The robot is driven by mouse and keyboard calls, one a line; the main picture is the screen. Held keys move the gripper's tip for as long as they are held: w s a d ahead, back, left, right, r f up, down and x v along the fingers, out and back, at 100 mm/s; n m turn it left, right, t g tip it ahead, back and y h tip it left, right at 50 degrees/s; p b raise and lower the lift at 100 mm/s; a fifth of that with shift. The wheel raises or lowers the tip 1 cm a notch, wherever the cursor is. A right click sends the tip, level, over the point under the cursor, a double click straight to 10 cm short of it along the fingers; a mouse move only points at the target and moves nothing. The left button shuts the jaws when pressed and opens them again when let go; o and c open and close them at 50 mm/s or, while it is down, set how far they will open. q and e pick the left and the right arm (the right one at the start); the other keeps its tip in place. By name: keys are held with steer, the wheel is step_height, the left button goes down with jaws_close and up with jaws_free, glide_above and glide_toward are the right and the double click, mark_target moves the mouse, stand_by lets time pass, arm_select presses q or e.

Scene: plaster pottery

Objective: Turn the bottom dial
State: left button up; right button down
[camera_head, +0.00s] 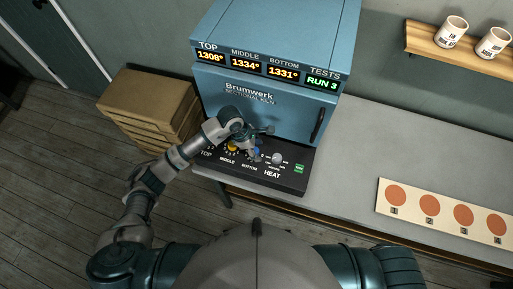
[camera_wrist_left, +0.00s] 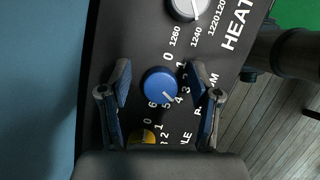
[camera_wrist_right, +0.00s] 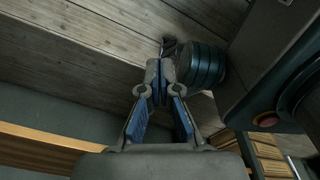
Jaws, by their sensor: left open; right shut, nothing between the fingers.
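The blue bottom dial (camera_head: 257,152) sits on the black control panel of the kiln (camera_head: 270,100). In the left wrist view the dial (camera_wrist_left: 160,84) has a white mark pointing toward the 4 and 5 on its scale. My left gripper (camera_wrist_left: 157,72) is open, with one finger on each side of the dial; I cannot tell whether they touch it. In the head view my left gripper (camera_head: 257,138) is over the panel and partly hides the dials. My right gripper (camera_wrist_right: 159,68) is shut and empty, away from the panel.
The yellow middle dial (camera_head: 232,147) is close beside the bottom one, and the grey heat knob (camera_head: 277,158) is on its other side. The kiln display (camera_head: 268,70) reads BOTTOM 1331° and RUN 3. A card with orange discs (camera_head: 445,212) lies on the counter at right.

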arm_select(q)
steer(key=shift+a, duration=1.25)
steer(key=c, duration=1.1)
steer(key=shift+d, duration=0.1)
steer(key=shift+c, duration=0.2)
steer(key=shift+s+d, duration=0.1)
steer(key=shift+d, duration=0.45)
steer(key=shift+n+t, duration=0.3)
steer(key=shift+n, duration=0.3)
steer(key=shift+n+t+b, duration=0.4)
steer(key=shift+n, duration=0.8)
steer(key=n+t, duration=0.1)
steer(key=n, duration=0.2)
steer(key=shift+n+y+b, duration=0.3)
steer(key=shift+b, duration=0.05)
steer(key=shift+n+t+y+b, duration=0.45)
steer(key=shift+n+t, duration=0.25)
steer(key=shift+n, duration=1.3)
arm_select(e)
steer(key=shift+s+a+f, duration=0.2)
steer(key=shift+a+f, duration=0.1)
steer(key=shift+f, duration=0.25)
steer(key=shift+s+a+f, duration=0.15)
steer(key=shift+a+f, duration=0.15)
steer(key=shift+f, duration=0.25)
arm_select(q)
steer(key=shift+r, duration=0.1)
